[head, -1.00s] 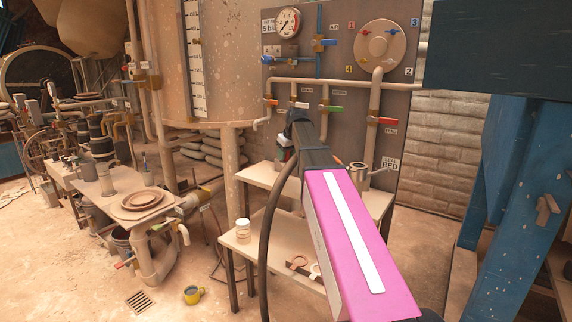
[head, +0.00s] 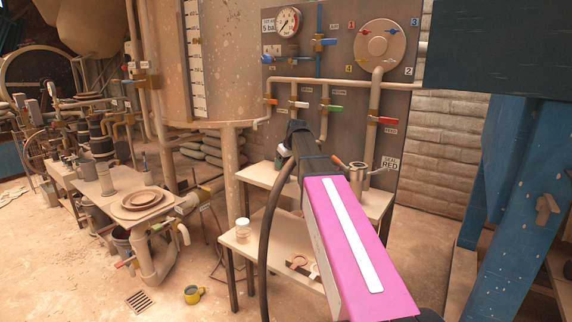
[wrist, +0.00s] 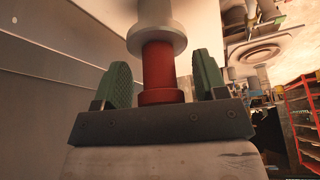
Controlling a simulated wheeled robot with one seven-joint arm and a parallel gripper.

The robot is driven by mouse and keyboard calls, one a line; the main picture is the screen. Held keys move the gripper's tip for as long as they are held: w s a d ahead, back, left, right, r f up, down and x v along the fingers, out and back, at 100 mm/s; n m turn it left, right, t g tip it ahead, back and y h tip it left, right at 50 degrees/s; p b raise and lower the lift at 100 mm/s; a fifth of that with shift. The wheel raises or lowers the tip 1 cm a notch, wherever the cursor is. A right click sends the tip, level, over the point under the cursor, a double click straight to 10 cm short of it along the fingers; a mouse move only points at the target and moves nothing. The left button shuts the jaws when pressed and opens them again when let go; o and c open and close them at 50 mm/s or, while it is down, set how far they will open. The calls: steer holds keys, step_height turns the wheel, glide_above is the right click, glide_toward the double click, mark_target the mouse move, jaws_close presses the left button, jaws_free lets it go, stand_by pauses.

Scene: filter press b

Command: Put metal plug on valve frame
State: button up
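My gripper (wrist: 160,68) shows in the wrist view with two green ridged fingers set wide apart. Between them stands a red cylinder (wrist: 158,72), with a visible gap on each side. A pale grey flanged metal piece (wrist: 157,36) meets the red part at its upper end in the picture. I cannot tell for sure whether this is the metal plug. In the head view my arm hides most of the gripper, over the far table. Pipes with coloured valves (head: 331,107) run across the grey panel behind; which part is the valve frame is unclear.
A metal pot (head: 357,175) stands on the upper table (head: 262,176) below the panel. A blue steel frame (head: 515,180) stands at right. A yellow mug (head: 193,295) sits on the floor.

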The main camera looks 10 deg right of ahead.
steer(key=v, duration=1.2)
steer(key=shift+r, duration=0.2)
